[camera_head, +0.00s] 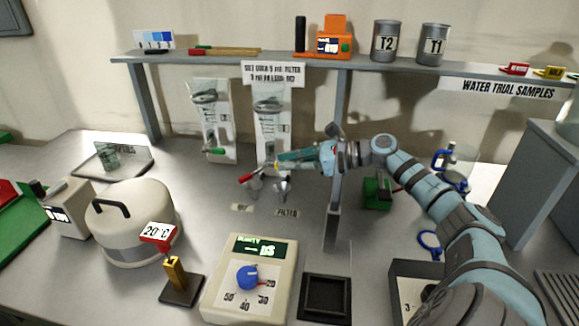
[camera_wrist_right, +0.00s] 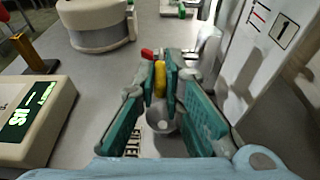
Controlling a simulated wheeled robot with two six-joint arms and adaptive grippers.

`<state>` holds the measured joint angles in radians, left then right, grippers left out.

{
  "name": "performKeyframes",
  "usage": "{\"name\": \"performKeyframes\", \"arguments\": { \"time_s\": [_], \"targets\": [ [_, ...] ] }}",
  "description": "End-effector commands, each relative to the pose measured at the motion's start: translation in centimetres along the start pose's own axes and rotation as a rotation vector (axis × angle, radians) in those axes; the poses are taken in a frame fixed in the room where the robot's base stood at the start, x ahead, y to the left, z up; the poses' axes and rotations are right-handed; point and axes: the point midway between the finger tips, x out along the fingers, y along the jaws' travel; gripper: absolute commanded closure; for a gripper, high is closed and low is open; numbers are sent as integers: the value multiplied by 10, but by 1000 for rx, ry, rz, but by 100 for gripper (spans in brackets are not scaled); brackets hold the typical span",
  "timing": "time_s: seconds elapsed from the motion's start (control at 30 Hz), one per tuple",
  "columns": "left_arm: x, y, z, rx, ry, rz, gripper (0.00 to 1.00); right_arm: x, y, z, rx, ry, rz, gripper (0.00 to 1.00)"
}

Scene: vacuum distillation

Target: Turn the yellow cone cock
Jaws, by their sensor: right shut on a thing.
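The yellow cone cock (camera_wrist_right: 160,78) is between the fingertips of my right gripper (camera_wrist_right: 162,84) in the right wrist view. The gripper is shut on it. In the head view, my right gripper (camera_head: 284,160) reaches in from the right to the lower part of the right-hand glass apparatus (camera_head: 270,125). Only a small bit of yellow shows at its fingertips there. A red-tipped part (camera_wrist_right: 147,53) lies just beyond the cock; its red end also shows in the head view (camera_head: 245,177). My left gripper is not in view.
A second glass apparatus (camera_head: 211,120) with a green handle stands to the left. Small funnel-like vessels (camera_head: 281,188) stand below the gripper. A purity meter (camera_head: 252,278) and a white round heater (camera_head: 132,222) stand in front. A shelf (camera_head: 215,56) runs along the back.

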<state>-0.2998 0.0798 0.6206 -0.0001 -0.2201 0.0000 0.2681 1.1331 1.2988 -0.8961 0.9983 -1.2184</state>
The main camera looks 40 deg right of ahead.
Motion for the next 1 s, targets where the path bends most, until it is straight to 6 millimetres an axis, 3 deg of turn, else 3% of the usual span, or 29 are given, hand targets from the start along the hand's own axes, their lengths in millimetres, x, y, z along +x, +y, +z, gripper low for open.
{"name": "performKeyframes", "arguments": {
  "time_s": [0.03,0.07,0.17,0.53,0.8,1.0],
  "targets": [
    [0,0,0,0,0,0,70,0,0,0,1,1,0,100],
    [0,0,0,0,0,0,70,0,0,0,1,1,0,88],
    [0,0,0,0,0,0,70,0,0,0,1,1,0,72],
    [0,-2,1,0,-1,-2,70,-1,0,6,-2,1,0,71],
    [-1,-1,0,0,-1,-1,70,-17,0,68,-5,-2,0,71],
    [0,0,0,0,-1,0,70,-24,0,96,-1,1,0,71]
  ]
}}
